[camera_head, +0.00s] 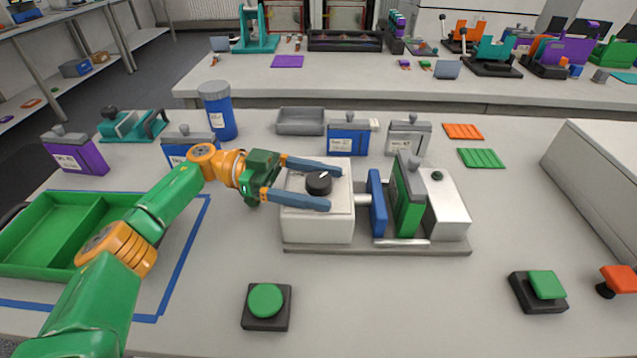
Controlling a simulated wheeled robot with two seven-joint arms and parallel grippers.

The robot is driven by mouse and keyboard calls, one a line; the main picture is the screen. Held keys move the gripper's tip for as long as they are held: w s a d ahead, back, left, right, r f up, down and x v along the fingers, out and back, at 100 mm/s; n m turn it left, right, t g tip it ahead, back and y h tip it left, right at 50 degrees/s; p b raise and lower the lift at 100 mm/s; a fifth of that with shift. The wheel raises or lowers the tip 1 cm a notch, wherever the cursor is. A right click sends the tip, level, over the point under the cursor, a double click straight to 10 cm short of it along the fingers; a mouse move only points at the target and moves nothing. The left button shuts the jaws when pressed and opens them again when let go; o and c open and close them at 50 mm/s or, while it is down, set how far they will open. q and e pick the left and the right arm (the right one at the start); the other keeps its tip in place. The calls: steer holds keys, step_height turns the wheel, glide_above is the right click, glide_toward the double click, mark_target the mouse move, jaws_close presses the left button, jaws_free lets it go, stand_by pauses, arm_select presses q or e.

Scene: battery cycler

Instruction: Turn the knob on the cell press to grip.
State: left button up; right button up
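The cell press (377,248) stands in the middle of the near table. It has a white box (318,228) at its left end with a black knob (319,182) on top, marked by a small white line. A blue jaw plate (376,203) stands close to a green and grey cell (408,196), which is in front of a white block (446,205) on the right. My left gripper (322,184) is open, with one blue finger behind the knob and one in front of it. Whether the fingers touch the knob cannot be told. My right gripper is not in view.
A green button (265,300) on a black base is in front of the press. A green tray (60,232) lies inside blue tape at left. Blue and grey cells (348,136), a grey tray (301,121) and a blue bottle (218,110) stand behind. The table's front middle is mostly clear.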

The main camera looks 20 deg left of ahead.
arm_select(q)
steer(key=shift+a+f, duration=0.1)
steer(key=shift+a, duration=0.2)
steer(key=a+b, duration=0.3)
steer(key=a, duration=0.2)
steer(key=shift+a, duration=0.15)
steer(key=shift+s+a, duration=0.1)
steer(key=shift+a, duration=0.45)
